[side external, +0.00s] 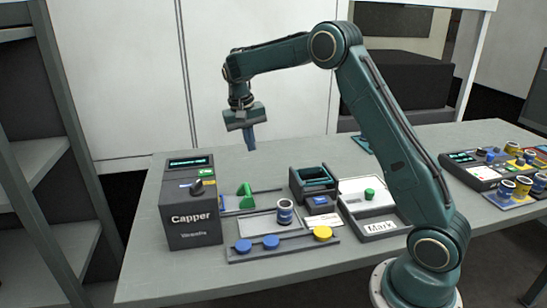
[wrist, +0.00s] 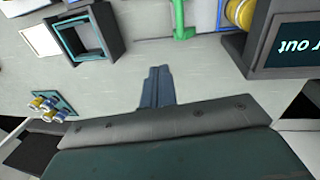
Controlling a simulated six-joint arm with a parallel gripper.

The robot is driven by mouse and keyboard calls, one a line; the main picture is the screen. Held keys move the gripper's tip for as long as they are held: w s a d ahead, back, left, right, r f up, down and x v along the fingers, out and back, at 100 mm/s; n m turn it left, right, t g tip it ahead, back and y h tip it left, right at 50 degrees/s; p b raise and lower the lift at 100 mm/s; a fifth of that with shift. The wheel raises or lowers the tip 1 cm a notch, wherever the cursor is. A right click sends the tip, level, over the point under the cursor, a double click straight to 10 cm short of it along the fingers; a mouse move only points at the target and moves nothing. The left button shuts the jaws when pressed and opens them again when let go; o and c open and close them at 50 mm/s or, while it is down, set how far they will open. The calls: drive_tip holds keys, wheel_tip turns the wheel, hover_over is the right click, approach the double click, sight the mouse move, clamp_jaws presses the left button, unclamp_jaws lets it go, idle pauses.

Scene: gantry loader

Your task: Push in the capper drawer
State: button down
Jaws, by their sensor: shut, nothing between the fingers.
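The capper (side external: 192,222) is a dark box labelled "Capper" at the left of the table, with a display and a knob on top. In the wrist view its display (wrist: 292,46) ends in "r out"; the rest is cut off. A green upright piece (side external: 245,196), seemingly the drawer's handle, stands to the right of the capper, apart from the box; it also shows at the top of the wrist view (wrist: 180,20). The drawer itself is hard to make out. My gripper (side external: 250,148) is shut and empty, pointing down above the table behind the green piece, touching nothing.
A dark square-framed holder (side external: 313,182) and a light tray marked "Mary" (side external: 380,226) stand to the right. A striped jar (side external: 285,211) stands near a front strip (side external: 295,244) with blue and yellow round pieces. The table behind the green piece is clear.

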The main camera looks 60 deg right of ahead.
drive_tip(key=s+d+f+t+y, duration=0.2)
drive_tip(key=s+d+f, duration=0.3)
drive_tip(key=d, duration=0.2)
drive_tip(key=s+a+r+t+y, duration=0.1)
drive_tip(key=s+r+t+y, duration=0.1)
drive_tip(key=s+t+y, duration=0.3)
drive_tip(key=shift+s+m, duration=0.4)
drive_tip(key=shift+s, duration=0.15)
drive_tip(key=shift+w+a+f, duration=0.1)
drive_tip(key=shift+f, duration=0.05)
approach(242, 201)
drive_tip(key=shift+s+d+f, duration=0.2)
drive_tip(key=shift+d+f, duration=0.2)
drive_tip(key=shift+f, duration=0.05)
drive_tip(key=shift+w+a+f, duration=0.2)
drive_tip(key=shift+w+a, duration=0.5)
drive_tip(key=shift+w, duration=0.05)
drive_tip(key=shift+w, duration=0.1)
drive_tip(key=shift+w+a, duration=1.75)
drive_tip(key=shift+a, duration=0.1)
